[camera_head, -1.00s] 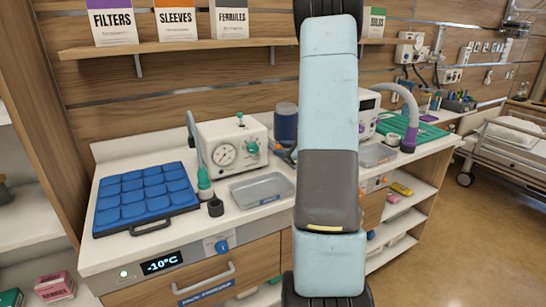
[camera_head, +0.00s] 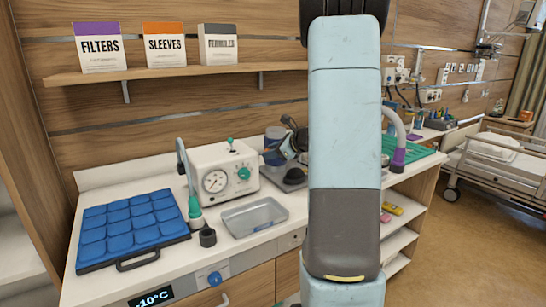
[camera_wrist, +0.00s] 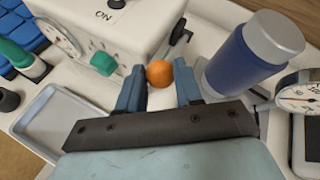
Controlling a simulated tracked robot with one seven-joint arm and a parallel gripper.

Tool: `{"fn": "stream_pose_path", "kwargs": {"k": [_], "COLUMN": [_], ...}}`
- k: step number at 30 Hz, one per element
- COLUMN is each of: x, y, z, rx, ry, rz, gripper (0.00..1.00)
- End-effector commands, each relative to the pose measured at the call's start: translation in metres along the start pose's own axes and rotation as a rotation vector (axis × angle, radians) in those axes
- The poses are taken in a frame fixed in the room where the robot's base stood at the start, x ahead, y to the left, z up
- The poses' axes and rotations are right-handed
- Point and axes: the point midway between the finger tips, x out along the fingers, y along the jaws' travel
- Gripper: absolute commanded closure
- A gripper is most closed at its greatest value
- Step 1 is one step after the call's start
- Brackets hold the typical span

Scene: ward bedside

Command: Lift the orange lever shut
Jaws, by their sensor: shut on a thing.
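The orange lever's round knob (camera_wrist: 160,73) shows in the wrist view, at the right side of a white box (camera_wrist: 85,25) with a dial and a green knob. My gripper (camera_wrist: 159,80) is shut on this orange knob, one blue finger on each side. The lever's shaft is mostly hidden; a dark metal bracket (camera_wrist: 179,38) shows on the box's side just beyond. In the head view the white box (camera_head: 225,172) stands on the counter. My gripper is partly hidden there behind my arm, just right of the box.
A blue canister with a grey lid (camera_wrist: 245,58) stands close right of my gripper, with a round gauge (camera_wrist: 303,97) beyond it. A metal tray (camera_head: 254,216) lies in front of the box. A blue padded mat (camera_head: 132,226) and a hose with a green end (camera_head: 194,207) are on the left.

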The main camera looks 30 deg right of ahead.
Motion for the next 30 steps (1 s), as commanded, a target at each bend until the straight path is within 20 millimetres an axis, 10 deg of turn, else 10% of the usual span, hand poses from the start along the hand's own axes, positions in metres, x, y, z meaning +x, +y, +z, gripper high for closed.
{"fn": "stream_pose_path", "kwargs": {"k": [14,15,22,30], "x": [-0.0001,-0.0001,-0.0001,-0.0013], "y": [-0.0055,-0.0055,-0.0043,-0.0033], "z": [0.0099,0.0100,0.0076,0.0059], "rx": [-0.007,-0.007,-0.005,-0.004], "ry": [-0.013,-0.013,-0.009,-0.006], "rz": [-0.009,-0.009,-0.007,-0.005], "gripper": [1.00,0.61,0.40,0.40]}}
